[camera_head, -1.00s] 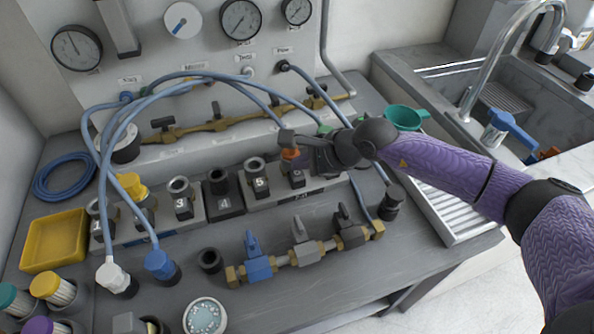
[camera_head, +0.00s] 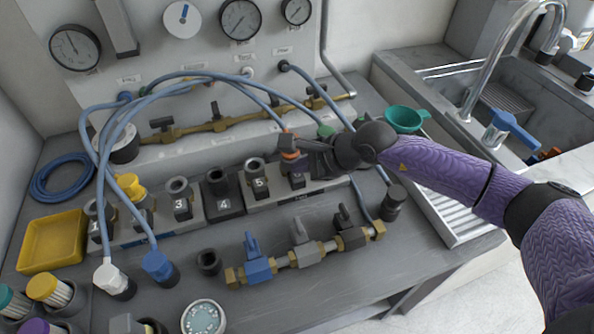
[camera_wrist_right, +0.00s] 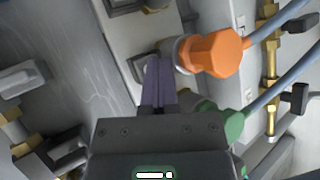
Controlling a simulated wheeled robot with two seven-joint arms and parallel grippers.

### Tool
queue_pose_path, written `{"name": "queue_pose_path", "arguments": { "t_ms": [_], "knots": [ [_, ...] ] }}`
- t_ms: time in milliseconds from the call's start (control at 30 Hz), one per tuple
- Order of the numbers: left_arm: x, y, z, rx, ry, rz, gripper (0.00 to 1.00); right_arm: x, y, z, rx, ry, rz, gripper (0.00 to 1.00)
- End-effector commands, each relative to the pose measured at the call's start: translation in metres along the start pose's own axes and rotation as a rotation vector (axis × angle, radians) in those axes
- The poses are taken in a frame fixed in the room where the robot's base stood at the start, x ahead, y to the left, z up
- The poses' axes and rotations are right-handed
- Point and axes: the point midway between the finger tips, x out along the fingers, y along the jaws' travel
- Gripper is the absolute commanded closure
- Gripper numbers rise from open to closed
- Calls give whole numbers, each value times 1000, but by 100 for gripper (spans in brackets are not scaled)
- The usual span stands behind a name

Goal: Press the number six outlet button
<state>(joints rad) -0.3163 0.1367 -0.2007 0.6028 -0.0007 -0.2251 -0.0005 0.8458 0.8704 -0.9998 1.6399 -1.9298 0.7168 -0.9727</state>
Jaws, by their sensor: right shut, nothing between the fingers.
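The numbered outlets stand in a row on the bench. My left gripper is not in view.
A green fitting (camera_wrist_right: 232,126) is close to the right of my fingers in the wrist view. Blue hoses (camera_head: 196,78) arch over the bench. A valve row (camera_head: 302,252) stands in front of the outlets. A yellow tray (camera_head: 53,241) is at the left.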

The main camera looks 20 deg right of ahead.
Motion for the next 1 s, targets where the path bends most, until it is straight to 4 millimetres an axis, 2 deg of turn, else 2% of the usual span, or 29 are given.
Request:
{"name": "queue_pose_path", "arguments": {
  "t_ms": [300,500,1000],
  "knots": [
    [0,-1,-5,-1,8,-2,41,0,0,0,0,1,1,100],
    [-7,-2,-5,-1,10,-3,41,-7,-5,5,0,1,0,100],
    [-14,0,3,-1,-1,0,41,-13,-10,10,0,0,0,100]
  ]
}}
